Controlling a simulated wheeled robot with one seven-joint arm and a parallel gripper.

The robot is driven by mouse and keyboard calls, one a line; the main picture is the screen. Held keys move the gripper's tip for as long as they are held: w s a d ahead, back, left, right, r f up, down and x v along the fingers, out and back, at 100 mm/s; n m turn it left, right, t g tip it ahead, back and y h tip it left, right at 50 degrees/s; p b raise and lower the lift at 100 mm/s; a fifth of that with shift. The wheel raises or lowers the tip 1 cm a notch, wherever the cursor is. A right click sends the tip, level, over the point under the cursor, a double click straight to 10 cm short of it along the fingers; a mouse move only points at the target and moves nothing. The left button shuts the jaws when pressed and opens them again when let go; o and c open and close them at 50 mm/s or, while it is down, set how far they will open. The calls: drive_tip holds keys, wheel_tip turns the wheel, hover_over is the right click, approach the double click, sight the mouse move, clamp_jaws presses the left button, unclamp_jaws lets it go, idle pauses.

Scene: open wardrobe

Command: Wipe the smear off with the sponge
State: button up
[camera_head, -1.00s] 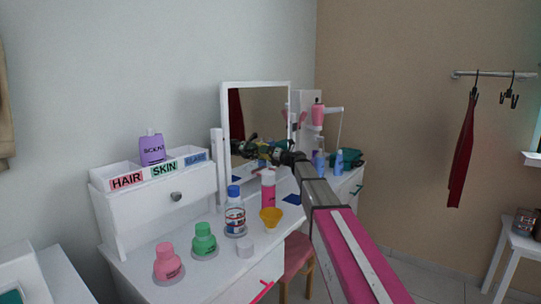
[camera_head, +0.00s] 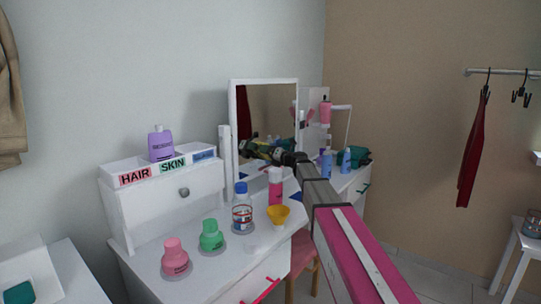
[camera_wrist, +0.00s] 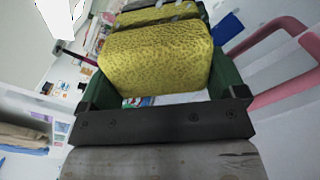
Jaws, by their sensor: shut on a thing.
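My gripper (camera_head: 256,150) is in front of the standing mirror (camera_head: 262,108) on the white dressing table. In the wrist view its green fingers (camera_wrist: 152,85) are shut on a yellow, porous sponge (camera_wrist: 155,58). A second yellow sponge shape just beyond it looks like its reflection in the mirror. A thin gap seems to lie between the two, but I cannot tell for sure if the sponge touches the glass. Pale grey marks (camera_wrist: 176,17) show over the reflection and may be the smear. In the head view I cannot make out a smear.
A pink bottle (camera_head: 276,186), yellow funnel (camera_head: 278,214), blue-capped bottle (camera_head: 242,212), green bottle (camera_head: 212,236) and pink bottle (camera_head: 174,258) stand on the tabletop. A drawer unit (camera_head: 168,205) stands left of the mirror. A red chair (camera_head: 303,255) is at the table's front.

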sight(252, 157)
drive_tip(key=shift+s+a, duration=1.35)
drive_tip(key=shift+s, duration=0.25)
drive_tip(key=shift+s+a, duration=1.35)
drive_tip(key=shift+s, duration=0.25)
drive_tip(key=shift+r, duration=0.1)
drive_tip(key=shift+w+d, duration=1.1)
drive_tip(key=shift+w, duration=0.25)
drive_tip(key=shift+w+d, duration=1.15)
drive_tip(key=shift+w, duration=0.2)
drive_tip(key=shift+w+d, duration=1.1)
drive_tip(key=shift+w, duration=0.25)
drive_tip(key=shift+w+d, duration=0.65)
drive_tip(key=shift+w, duration=0.35)
drive_tip(key=shift+w+d, duration=0.65)
drive_tip(key=shift+w, duration=0.3)
drive_tip(key=shift+w+d, duration=1.9)
drive_tip(key=shift+w, duration=0.2)
drive_tip(key=shift+a, duration=0.1)
drive_tip(key=shift+s+a, duration=1.35)
drive_tip(key=shift+s, duration=0.05)
